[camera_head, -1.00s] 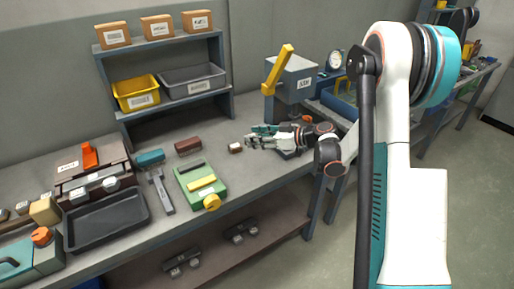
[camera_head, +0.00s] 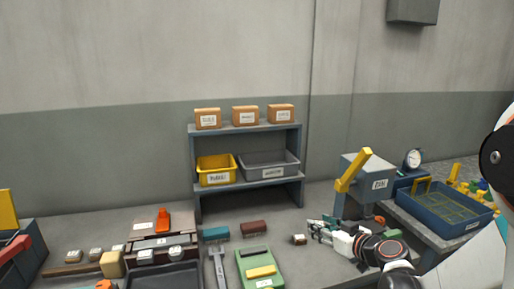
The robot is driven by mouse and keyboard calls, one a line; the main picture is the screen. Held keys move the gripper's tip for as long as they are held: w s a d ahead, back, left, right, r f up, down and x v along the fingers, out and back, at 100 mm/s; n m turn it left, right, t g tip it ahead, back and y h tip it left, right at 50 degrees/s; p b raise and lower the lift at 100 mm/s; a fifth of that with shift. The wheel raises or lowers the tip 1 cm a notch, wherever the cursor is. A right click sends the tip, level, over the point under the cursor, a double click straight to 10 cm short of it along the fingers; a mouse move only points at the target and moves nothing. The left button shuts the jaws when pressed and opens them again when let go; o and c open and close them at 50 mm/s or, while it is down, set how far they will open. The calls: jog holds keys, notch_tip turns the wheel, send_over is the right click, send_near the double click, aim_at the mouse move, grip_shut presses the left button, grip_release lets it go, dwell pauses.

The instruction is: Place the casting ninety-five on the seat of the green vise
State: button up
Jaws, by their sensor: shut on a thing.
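My gripper (camera_head: 310,230) is at the right-centre of the bench, beside the grey box with the yellow lever. A small brown casting (camera_head: 298,239) with a white label shows at the left end of the fingers. The gripper is shut on it, low over the bench; whether the casting touches the bench is unclear, and its label is too small to read. The green vise (camera_head: 256,256), with a yellow bar across it and a white label, stands on the bench to the left of the gripper. Its front end is cut off by the picture's lower edge.
A brown block (camera_head: 254,228) and a teal block (camera_head: 215,234) lie behind the vise. A grey tool (camera_head: 218,264) lies left of it. The shelf (camera_head: 246,187) holds yellow and grey bins. The yellow-levered box (camera_head: 376,184) stands behind the gripper.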

jog(key=s+r+m+h, duration=0.2)
jog(key=s, duration=0.2)
jog(key=n+g+y, duration=0.4)
jog(key=n+y, duration=0.3)
send_over(320, 269)
notch_tip(320, 269, down, 3)
jog(key=shift+w+f, duration=0.1)
jog(key=shift+f, duration=0.05)
notch_tip(320, 269, down, 20)
jog(key=b, duration=0.7)
jog(key=shift+a+r, duration=0.1)
jog(key=shift+r, duration=0.1)
jog(key=shift+f, duration=0.1)
jog(key=o, duration=1.1)
jog(key=shift+f, duration=0.1)
